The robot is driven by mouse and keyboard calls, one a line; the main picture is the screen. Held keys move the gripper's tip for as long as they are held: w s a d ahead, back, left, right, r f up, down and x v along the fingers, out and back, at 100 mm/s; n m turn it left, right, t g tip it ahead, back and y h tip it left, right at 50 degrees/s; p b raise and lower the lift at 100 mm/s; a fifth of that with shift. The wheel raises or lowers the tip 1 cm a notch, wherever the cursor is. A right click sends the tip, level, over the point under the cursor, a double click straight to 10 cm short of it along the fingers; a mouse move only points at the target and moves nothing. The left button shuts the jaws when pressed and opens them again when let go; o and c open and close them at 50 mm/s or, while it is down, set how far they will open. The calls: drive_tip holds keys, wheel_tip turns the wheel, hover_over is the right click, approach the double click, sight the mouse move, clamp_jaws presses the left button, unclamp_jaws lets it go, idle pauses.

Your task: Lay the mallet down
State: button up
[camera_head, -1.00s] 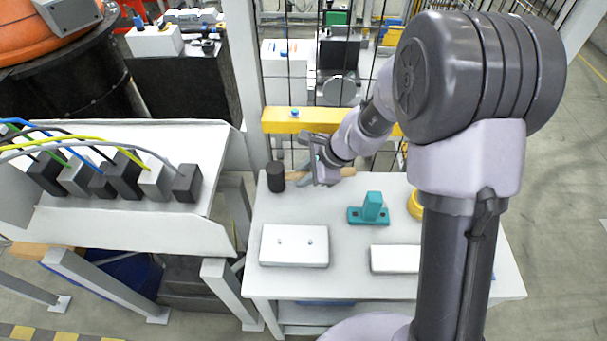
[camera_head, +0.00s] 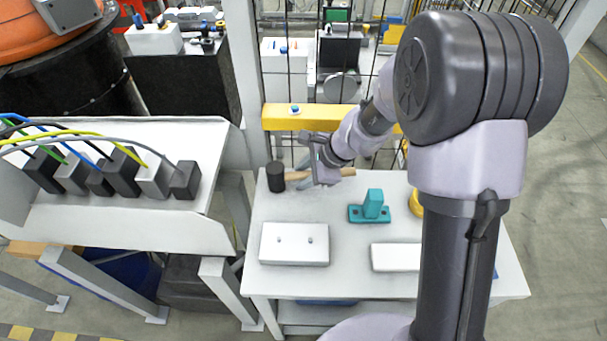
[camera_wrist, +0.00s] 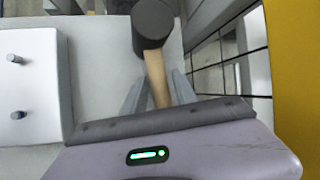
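The mallet has a black cylindrical head (camera_head: 276,177) and a light wooden handle (camera_head: 298,176). It is at the back left of the white table (camera_head: 335,215), its head upright and seemingly on the tabletop, its handle pointing right. My gripper (camera_head: 322,178) is over the handle, pointing down. In the wrist view the black head (camera_wrist: 153,22) is beyond my gripper (camera_wrist: 158,76). The wooden handle (camera_wrist: 157,78) runs between the two grey fingers, with narrow gaps seeming to show on both sides. The handle's far end is hidden under the gripper body.
A white block with two pins (camera_head: 294,244) lies at the table's front left. A teal fixture (camera_head: 371,208) is mid-table, with a white slab (camera_head: 396,257) in front and a yellow ring (camera_head: 415,204) to the right. A yellow beam (camera_head: 290,122) and mesh fence stand behind.

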drive_tip(key=shift+r, duration=0.1)
idle(0.5)
drive_tip(key=shift+p+v, duration=0.85)
drive_tip(key=shift+v, duration=0.6)
drive_tip(key=o, duration=0.6)
drive_tip(key=shift+p+v, duration=0.6)
drive_tip(key=shift+v, duration=0.4)
drive_tip(key=o, duration=0.5)
drive_tip(key=shift+o, duration=0.2)
